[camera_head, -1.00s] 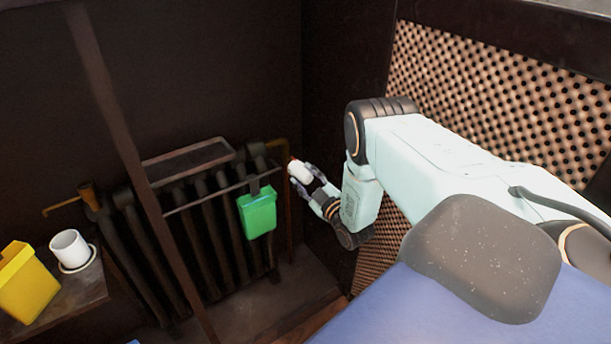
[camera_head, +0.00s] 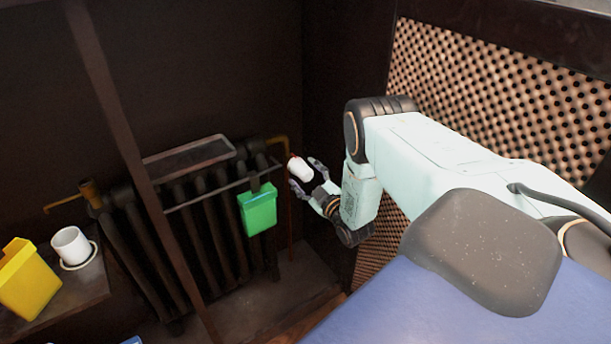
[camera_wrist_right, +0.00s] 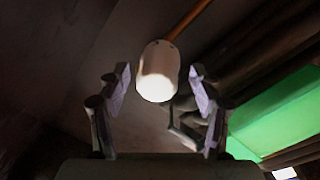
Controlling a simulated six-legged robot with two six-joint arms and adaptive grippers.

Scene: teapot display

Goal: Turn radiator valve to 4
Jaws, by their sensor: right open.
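The white radiator valve knob (camera_head: 300,168) sits at the upper right end of the dark ribbed radiator (camera_head: 205,215), on a brass pipe. My right gripper (camera_head: 307,176) is open at the knob, with its fingers to either side of it in the head view. In the right wrist view the knob (camera_wrist_right: 158,72) lies between and slightly beyond the two open fingertips (camera_wrist_right: 160,80), with gaps on both sides. The numbers on the knob cannot be read. My left gripper is not in view.
A green container (camera_head: 258,210) hangs on the radiator's front rail, left of the valve. A white cup (camera_head: 70,245) and a yellow container (camera_head: 28,281) stand on a shelf at the left. A perforated panel (camera_head: 500,95) is at the right.

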